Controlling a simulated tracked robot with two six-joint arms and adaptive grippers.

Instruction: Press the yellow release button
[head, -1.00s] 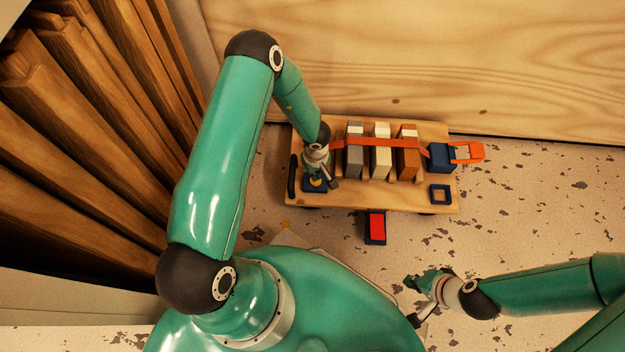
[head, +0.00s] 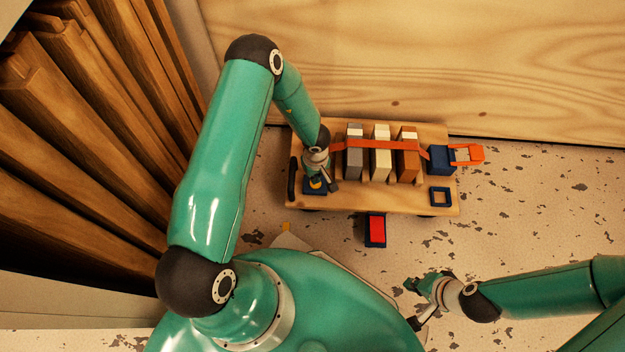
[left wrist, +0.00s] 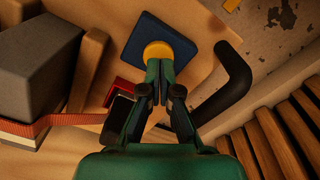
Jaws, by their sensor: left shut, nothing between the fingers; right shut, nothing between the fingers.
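The yellow release button (left wrist: 158,50) is a round button on a dark blue square base (left wrist: 195,58) in the left wrist view. In the head view the button (head: 316,183) shows at the left end of a wooden cart, partly covered by my left gripper. My left gripper (left wrist: 160,66) is shut and empty, its fingertips at the button's near edge. They appear to touch it or lie just above it; I cannot tell whether it is pressed down. My right gripper (head: 410,284) is shut and empty over the floor at the lower right.
A black handle (left wrist: 225,88) stands beside the button.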

